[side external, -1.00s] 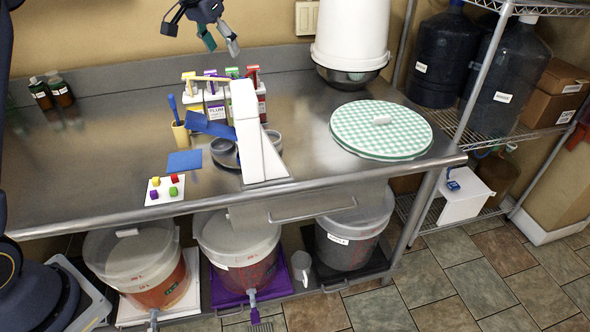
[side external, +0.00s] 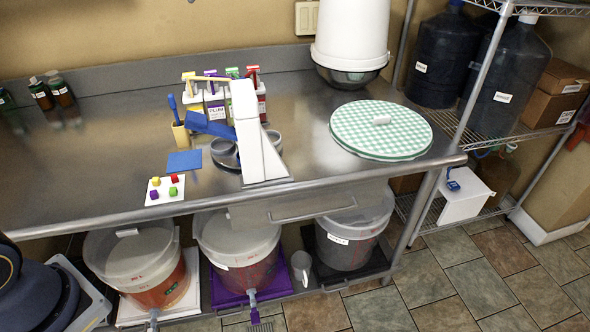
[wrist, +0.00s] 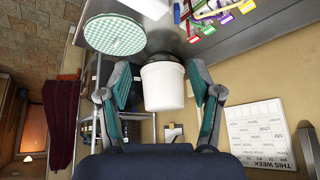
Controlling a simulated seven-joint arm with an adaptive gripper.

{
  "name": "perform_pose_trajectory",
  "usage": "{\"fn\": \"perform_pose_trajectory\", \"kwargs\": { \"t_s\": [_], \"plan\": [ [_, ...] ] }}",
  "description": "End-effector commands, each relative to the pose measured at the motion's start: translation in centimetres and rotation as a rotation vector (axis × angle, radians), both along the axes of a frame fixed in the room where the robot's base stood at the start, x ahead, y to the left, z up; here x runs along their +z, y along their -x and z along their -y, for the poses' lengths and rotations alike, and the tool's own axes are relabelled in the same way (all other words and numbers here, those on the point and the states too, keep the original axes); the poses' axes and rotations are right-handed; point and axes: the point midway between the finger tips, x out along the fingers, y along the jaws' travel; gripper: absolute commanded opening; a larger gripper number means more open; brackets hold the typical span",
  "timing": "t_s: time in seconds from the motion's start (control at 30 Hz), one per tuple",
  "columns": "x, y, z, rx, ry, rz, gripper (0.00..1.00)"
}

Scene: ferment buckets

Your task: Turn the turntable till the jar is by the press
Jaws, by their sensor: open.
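A round green-and-white checkered disc (side external: 355,132) with a small white piece on top lies on the right part of the steel counter. I cannot tell if it is the turntable or a cover. It also shows in the wrist view (wrist: 112,37). Low grey round parts (side external: 224,150) sit at mid-counter, partly hidden by a tall white wedge-shaped panel (side external: 251,130); I cannot tell what they belong to. I cannot pick out the jar or the press with certainty. My gripper (wrist: 160,76) is open and empty, high above the counter, its fingers framing the white bucket in the wrist view.
The white bucket (side external: 350,32) stands over a steel bowl (side external: 347,75) at the back. Several coloured-top holders (side external: 215,108) stand behind the panel. A blue square (side external: 184,162) and a white card (side external: 165,190) with coloured cubes lie left. The left counter (side external: 95,165) is mostly clear.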

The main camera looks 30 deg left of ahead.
Motion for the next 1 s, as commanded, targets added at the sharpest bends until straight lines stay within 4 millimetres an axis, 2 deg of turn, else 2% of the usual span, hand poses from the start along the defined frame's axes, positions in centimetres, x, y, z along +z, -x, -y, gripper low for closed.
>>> {"fn": "perform_pose_trajectory", "kwargs": {
  "t_s": [0.1, 0.3, 0.47, 0.73, 0.83, 0.93, 1.0],
  "plan": [
    [-0.1, 2.3, 0.6, -0.004, -0.002, 0.009, 0.65],
    [-0.5, 4.7, 1.1, -0.006, -0.002, 0.018, 0.65],
    [-0.7, 5.4, 1.2, -0.007, -0.002, 0.019, 0.65],
    [-0.7, 5.5, 1.2, -0.007, -0.002, 0.019, 0.65],
    [0.1, 5.9, 1.4, -0.012, -0.003, 0.04, 0.65],
    [0.3, 8.3, 1.9, -0.022, -0.005, 0.057, 0.65],
    [-1.2, 10.9, 2.2, -0.026, -0.006, 0.053, 0.65]
  ]
}}
